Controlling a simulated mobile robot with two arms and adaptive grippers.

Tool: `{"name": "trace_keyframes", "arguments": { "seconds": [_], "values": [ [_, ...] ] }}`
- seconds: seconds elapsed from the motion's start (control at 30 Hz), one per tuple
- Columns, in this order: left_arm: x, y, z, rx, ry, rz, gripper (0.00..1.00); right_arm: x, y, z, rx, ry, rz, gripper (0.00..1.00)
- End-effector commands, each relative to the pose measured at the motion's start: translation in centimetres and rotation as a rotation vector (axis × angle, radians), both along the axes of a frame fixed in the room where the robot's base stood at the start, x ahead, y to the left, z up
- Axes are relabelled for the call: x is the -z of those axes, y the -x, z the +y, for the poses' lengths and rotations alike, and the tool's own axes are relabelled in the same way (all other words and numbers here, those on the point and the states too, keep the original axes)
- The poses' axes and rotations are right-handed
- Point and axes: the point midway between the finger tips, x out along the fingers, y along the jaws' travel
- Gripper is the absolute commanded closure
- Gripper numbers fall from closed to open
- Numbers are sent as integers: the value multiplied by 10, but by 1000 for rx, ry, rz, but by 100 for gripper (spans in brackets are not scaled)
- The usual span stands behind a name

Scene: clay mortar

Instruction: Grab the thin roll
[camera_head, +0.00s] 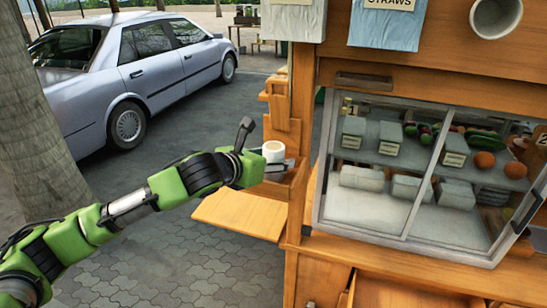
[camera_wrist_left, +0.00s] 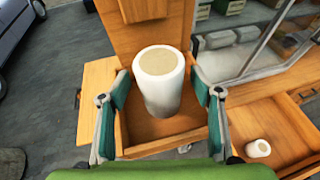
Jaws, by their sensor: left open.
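A white roll with a tan top (camera_head: 273,147) stands upright in a small open wooden box on the stand's left side. In the left wrist view this roll (camera_wrist_left: 160,92) is between the two fingers of my left gripper (camera_head: 264,151). The fingers are open, one on each side, with a visible gap to the roll. A second, smaller-looking white roll (camera_wrist_left: 258,148) lies in an open wooden drawer at the lower right of the wrist view. I cannot tell for sure which is the thin one. My right gripper is not in view.
The wooden stand (camera_head: 300,190) has a glass display case (camera_head: 400,185) to the right of my gripper. A wooden shelf flap (camera_head: 240,214) juts out below the box.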

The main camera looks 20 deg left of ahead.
Motion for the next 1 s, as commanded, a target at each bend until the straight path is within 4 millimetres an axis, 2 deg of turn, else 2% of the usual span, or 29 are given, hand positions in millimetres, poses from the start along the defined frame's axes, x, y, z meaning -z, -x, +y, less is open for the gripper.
{"name": "trace_keyframes", "arguments": {
  "seconds": [0.1,0.3,0.33,0.47,0.5,0.83,1.0],
  "values": [
    [4,-7,-2,1,1,2,41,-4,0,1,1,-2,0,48],
    [5,-7,-2,1,0,1,41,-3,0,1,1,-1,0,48],
    [5,-7,-2,1,0,1,44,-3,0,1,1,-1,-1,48],
    [4,-7,-2,0,0,1,78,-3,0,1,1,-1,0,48],
    [4,-7,-2,1,0,1,80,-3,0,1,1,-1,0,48],
    [3,-7,-2,0,0,0,80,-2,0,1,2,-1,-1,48],
    [-4,-8,-2,-1,-1,-2,80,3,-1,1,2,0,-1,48]
  ]
}}
